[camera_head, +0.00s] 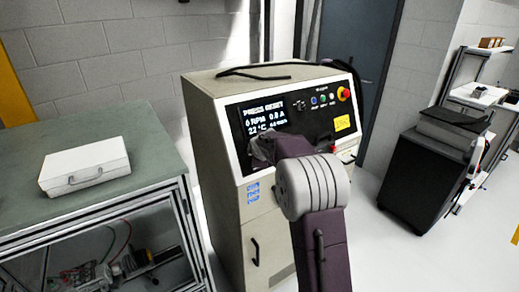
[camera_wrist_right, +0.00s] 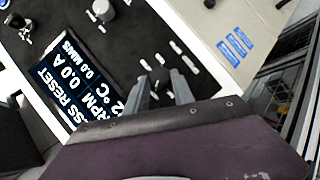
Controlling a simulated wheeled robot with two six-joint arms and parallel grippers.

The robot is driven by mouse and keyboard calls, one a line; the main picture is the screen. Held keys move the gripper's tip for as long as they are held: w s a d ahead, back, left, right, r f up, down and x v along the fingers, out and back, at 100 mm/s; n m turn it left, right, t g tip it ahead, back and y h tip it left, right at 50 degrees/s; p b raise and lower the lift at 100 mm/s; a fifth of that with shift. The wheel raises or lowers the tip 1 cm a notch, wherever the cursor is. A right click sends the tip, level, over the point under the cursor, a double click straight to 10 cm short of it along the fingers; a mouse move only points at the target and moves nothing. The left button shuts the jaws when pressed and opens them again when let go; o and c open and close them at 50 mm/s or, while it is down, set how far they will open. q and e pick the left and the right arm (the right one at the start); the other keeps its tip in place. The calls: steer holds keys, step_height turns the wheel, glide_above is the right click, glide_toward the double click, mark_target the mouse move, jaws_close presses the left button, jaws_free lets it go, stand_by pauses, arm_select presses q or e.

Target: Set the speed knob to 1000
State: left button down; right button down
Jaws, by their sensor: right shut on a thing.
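The control panel (camera_head: 310,105) is on the upper front of a beige cabinet (camera_head: 222,150). Its lit display (camera_head: 262,115) reads "PRESS RESET" and 0 RPM, and it also shows in the right wrist view (camera_wrist_right: 68,85). My right gripper (camera_wrist_right: 165,90) is at the panel beside the display, with its two fingers around a small control. White dial marks (camera_wrist_right: 175,47) fan out around the fingertips. The speed knob is mostly hidden by the fingers, and its setting cannot be read. In the head view my right arm covers this part of the panel. My left gripper is out of view.
A bench (camera_head: 110,190) with a white case (camera_head: 85,166) stands left. A black cabinet (camera_head: 425,175) stands right. Floor between the cabinets is clear.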

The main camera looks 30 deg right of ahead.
stand_by(0.3)
steer(key=c, duration=1.1)
jaws_free()
steer(key=b+v, duration=0.1)
steer(key=v, duration=0.8)
